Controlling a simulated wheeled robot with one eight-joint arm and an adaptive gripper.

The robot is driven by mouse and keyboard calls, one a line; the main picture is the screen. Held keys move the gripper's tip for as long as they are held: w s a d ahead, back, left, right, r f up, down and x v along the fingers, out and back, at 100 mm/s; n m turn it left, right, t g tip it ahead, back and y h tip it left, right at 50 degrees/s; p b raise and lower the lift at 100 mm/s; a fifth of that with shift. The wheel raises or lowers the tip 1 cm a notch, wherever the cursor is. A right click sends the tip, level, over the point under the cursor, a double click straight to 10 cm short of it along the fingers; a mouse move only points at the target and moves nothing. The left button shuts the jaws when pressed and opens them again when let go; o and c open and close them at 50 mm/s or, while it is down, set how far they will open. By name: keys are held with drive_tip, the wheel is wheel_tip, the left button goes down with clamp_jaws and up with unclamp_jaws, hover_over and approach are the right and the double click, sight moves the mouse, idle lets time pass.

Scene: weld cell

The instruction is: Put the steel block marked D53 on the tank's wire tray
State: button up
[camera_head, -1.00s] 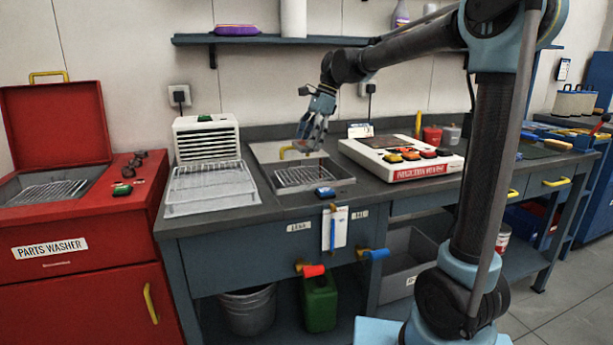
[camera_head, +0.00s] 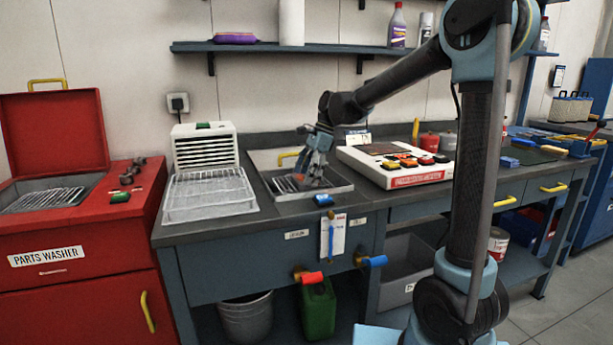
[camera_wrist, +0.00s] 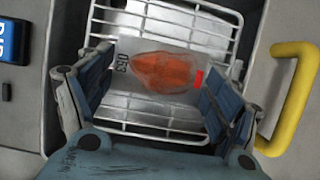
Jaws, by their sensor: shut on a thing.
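A grey steel block (camera_wrist: 163,73) with an orange-brown patch and a marking that appears to read D53 sits between my gripper's fingers in the wrist view. My gripper (camera_head: 312,180) is shut on it and reaches down into the steel tank (camera_head: 343,188) on the bench. The tank's wire tray (camera_wrist: 185,16) shows beneath and around the block; its left part also shows in the head view (camera_head: 284,184). I cannot tell whether the block touches the wires. The block is hard to make out in the head view.
A yellow handle (camera_wrist: 291,98) is at the tank's side. A blue-topped item (camera_head: 323,200) lies at its front edge. A white wire rack (camera_head: 208,196) stands left, a white control panel (camera_head: 398,165) right. The red parts washer (camera_head: 60,240) is further left.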

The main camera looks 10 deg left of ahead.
drive_tip(key=o, duration=1.8)
